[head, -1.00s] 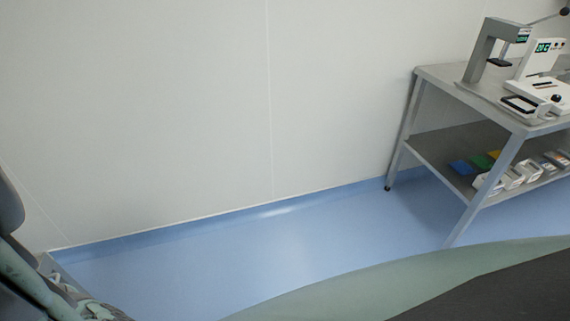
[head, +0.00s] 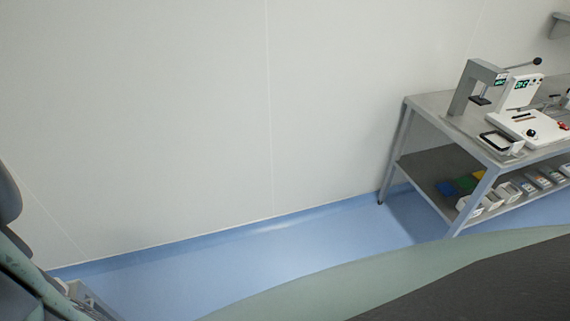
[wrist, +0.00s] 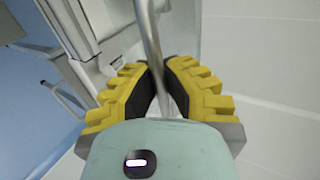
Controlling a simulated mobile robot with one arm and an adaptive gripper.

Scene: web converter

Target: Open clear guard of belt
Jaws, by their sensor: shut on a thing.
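In the wrist view, my gripper (wrist: 158,78), with yellow ribbed fingers and black inner pads, is shut on a thin grey metal bar (wrist: 149,36). The bar looks like a handle; it runs from the top edge down between the fingers. A pale, see-through-looking panel (wrist: 182,25) stands behind the bar and may be the clear guard; I cannot tell how far open it is. The belt is not clearly visible. In the head view, neither the gripper nor the guard shows clearly.
A grey machine frame (wrist: 92,28) is left of the bar in the wrist view. In the head view, a steel table (head: 428,100) with a press (head: 478,82) stands at right. Blue floor (head: 255,262) lies clear before the white wall (head: 150,120).

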